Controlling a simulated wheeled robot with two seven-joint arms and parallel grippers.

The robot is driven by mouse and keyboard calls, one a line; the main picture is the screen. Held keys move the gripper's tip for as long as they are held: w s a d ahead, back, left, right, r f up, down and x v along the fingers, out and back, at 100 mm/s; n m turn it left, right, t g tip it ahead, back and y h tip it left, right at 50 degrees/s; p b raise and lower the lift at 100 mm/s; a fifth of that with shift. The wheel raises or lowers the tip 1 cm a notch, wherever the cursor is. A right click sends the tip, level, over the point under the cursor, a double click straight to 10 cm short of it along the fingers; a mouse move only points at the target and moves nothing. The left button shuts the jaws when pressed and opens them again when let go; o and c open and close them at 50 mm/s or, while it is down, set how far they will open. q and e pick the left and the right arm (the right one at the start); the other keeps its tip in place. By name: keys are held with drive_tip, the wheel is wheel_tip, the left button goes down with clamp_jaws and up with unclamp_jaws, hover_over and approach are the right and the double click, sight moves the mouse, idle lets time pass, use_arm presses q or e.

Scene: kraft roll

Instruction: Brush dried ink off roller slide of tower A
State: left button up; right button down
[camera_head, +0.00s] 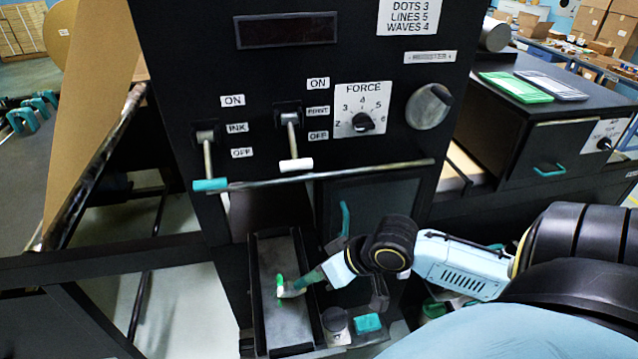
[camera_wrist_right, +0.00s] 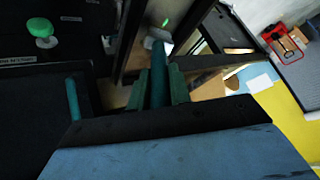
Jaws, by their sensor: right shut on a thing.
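The black tower (camera_head: 300,60) fills the middle of the head view. A long dark tray-like slide (camera_head: 284,334) with raised edges sticks out low at its front. A small bright green patch (camera_head: 280,281) shows on its grey floor, beside the brush head. My right gripper (camera_head: 333,271) is shut on the teal handle of a brush (camera_head: 292,289), whose grey head is low inside the slide. I cannot tell whether the head touches the floor. In the right wrist view the handle (camera_wrist_right: 158,85) runs between the fingers, with the green patch (camera_wrist_right: 165,22) just beyond the head. My left gripper is out of view.
A teal-tipped ink lever (camera_head: 208,184), a white-tipped print lever (camera_head: 295,164) and a horizontal metal bar (camera_head: 340,174) stick out above the slide. A dark jar (camera_head: 335,320) and teal block (camera_head: 367,322) sit right of the slide. A black cabinet (camera_head: 545,125) stands at right.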

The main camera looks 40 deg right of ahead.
drive_tip(key=w+d, duration=0.3)
drive_tip(key=w, duration=0.3)
drive_tip(key=shift+d, duration=0.35)
idle(1.5)
wheel_tip(320, 180, up, 6)
idle(0.8)
wheel_tip(320, 180, up, 3)
idle(0.5)
idle(0.4)
